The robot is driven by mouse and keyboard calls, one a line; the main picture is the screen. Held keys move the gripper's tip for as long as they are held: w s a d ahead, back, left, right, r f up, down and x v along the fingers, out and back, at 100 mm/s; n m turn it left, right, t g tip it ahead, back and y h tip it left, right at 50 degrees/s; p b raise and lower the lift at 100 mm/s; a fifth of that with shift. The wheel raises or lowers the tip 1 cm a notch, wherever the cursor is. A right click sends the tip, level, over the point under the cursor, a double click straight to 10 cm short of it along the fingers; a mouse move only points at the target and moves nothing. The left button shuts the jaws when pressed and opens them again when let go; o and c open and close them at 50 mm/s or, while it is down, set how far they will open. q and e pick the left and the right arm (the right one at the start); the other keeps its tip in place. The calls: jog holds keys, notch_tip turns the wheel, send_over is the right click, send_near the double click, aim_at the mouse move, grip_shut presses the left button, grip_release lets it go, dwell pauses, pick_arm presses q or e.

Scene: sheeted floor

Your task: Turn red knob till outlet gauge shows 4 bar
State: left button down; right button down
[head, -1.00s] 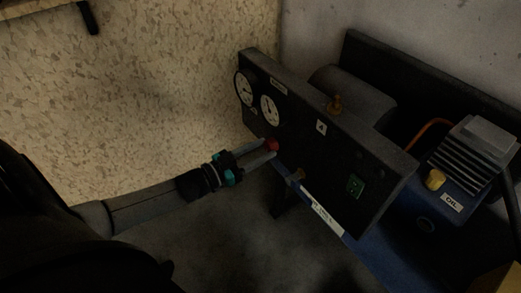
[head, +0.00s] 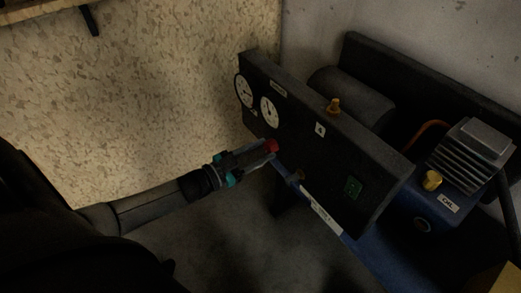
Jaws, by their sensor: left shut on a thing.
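The red knob (head: 271,146) sits low on the front of a dark panel (head: 315,155). My left gripper (head: 266,149) reaches in from the left and is shut on the red knob, its fingers covering part of it. Two round white gauges are on the panel above the knob: one at the far left (head: 244,91) and one to its right (head: 269,111). Their needles and scales are too small to read, and I cannot tell which is the outlet gauge. My right gripper is not in view.
A compressor with a finned grey head (head: 472,150), a yellow cap (head: 432,181) and a blue body stands at the right. The floor left of the panel is clear.

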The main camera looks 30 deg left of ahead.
pick_arm(q)
jog(key=shift+c, duration=1.9)
grip_release()
jog(key=shift+s, duration=0.1)
jog(key=shift+s+a, duration=0.2)
jog(key=shift+s, duration=0.15)
jog(key=p+v, duration=0.4)
jog(key=v, duration=1)
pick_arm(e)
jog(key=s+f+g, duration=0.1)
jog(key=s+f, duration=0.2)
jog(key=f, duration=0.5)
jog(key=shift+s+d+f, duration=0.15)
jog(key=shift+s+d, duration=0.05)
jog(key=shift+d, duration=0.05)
pick_arm(q)
jog(key=shift+s+a+f, duration=0.1)
